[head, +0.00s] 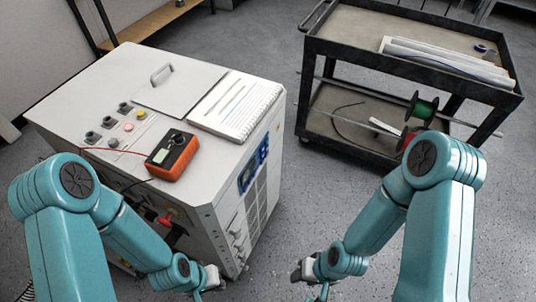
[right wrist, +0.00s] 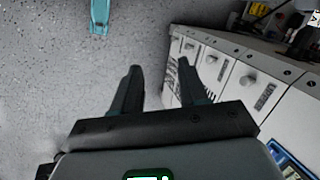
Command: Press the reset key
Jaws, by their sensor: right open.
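A white cabinet (head: 85,68) stands at the left in the head view. Its top carries a pink button (head: 128,127), a yellow button (head: 141,115) and several dark-capped grey fittings (head: 108,122). I cannot tell which part is the reset key. A blue panel (head: 253,168) is on its right face, with several knobs (head: 238,240) lower down; knobs also show in the right wrist view (right wrist: 247,82). My right gripper (right wrist: 158,80) is open and empty, over the floor beside the knobbed face. My left gripper (head: 213,283) is low by the cabinet's near corner; its fingers are unclear.
An orange meter (head: 172,155) with leads and a spiral notebook (head: 237,105) lie on the cabinet top, beside a flat plate with a handle (head: 161,74). A dark cart (head: 410,65) with a green spool (head: 421,108) stands at the right. Floor between is clear.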

